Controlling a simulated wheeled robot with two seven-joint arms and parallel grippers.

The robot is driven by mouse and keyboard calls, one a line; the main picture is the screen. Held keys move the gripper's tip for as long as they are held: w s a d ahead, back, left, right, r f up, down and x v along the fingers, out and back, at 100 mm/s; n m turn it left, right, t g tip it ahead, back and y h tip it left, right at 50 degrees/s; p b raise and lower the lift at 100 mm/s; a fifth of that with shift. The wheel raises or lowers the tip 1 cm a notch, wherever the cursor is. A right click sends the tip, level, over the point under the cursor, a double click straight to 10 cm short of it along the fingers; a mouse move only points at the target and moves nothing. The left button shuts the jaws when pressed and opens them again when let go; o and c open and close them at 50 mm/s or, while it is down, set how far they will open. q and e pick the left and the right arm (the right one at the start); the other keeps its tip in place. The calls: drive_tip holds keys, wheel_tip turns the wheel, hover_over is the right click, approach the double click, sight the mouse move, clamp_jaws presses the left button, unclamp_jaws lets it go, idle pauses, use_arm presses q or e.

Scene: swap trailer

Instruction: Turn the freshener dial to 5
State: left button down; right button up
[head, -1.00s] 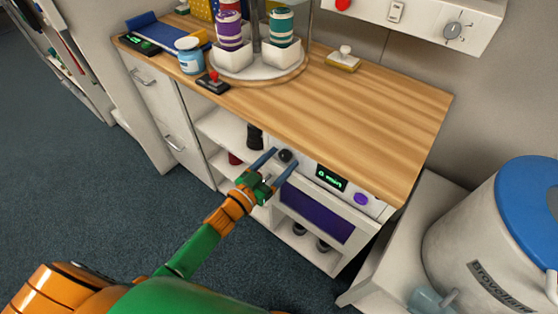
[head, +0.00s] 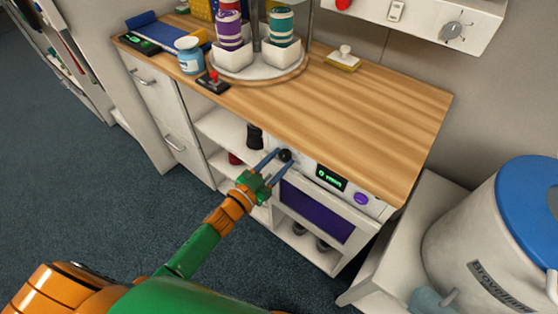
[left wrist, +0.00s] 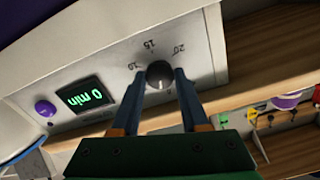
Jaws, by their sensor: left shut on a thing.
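The black round freshener dial (head: 285,155) sits on the white front panel of an appliance under the wooden worktop. In the left wrist view the dial (left wrist: 159,74) has marks 10, 15 and 20 around it; other marks are hidden or unclear. My left gripper (head: 283,157) is shut on the dial, one finger on each side, as the left wrist view also shows (left wrist: 160,80). A green display (left wrist: 85,95) beside the dial reads 0 min. My right gripper is out of view.
A purple button (head: 361,199) is right of the display, and a dark purple window (head: 315,211) lies below. The worktop (head: 370,110) overhangs just above the panel. A white container with a blue lid (head: 530,195) stands at the right. Open floor lies left.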

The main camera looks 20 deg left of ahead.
use_arm(q)
drive_tip(key=m, duration=0.4)
drive_tip(key=shift+m+b, duration=0.45)
drive_tip(key=shift+m, duration=1.75)
drive_tip(key=shift+c, duration=2)
unclamp_jaws()
drive_tip(key=v, duration=0.7)
